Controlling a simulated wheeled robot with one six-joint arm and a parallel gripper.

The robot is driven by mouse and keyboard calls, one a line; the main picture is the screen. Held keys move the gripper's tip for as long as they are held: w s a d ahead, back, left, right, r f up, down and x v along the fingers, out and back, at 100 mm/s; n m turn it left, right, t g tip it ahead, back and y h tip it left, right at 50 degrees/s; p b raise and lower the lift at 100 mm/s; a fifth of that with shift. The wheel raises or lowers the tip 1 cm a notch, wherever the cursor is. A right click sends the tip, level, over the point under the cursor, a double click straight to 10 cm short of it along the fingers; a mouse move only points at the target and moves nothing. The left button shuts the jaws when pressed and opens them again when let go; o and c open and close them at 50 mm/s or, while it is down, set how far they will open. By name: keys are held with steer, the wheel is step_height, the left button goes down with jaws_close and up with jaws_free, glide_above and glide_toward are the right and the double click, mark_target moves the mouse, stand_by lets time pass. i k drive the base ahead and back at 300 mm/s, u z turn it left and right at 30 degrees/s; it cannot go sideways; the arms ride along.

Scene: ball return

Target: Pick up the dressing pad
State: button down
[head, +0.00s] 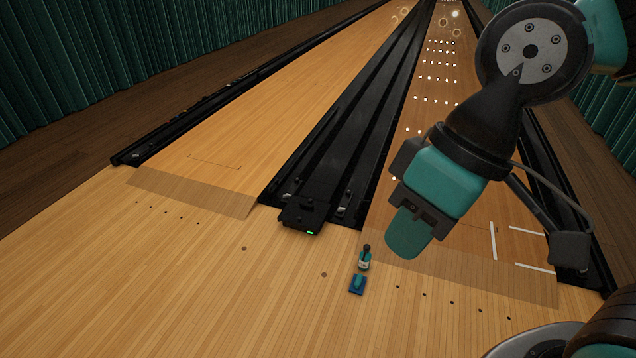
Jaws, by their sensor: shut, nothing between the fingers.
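A small flat blue piece (352,291) lies on the wooden floor just in front of the lanes, with a small teal shape on top of it. It looks like the dressing pad, though it is too small to be sure. My gripper (403,242) is shut and empty. It hangs in the air, above and to the right of the blue piece in the picture, pointing down and left. It is apart from the piece and hides none of it.
A small bottle (364,261) with a dark top and pale label stands right behind the blue piece. A low black box (304,218) with a green light sits at the end of the black gutters (340,120). The wooden floor (190,290) to the left is clear.

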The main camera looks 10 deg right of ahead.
mark_target(358, 284)
steer(key=z, duration=1.3)
steer(key=k, duration=0.95)
steer(key=u, duration=1.35)
steer(key=i, duration=1.75)
steer(key=z, duration=0.15)
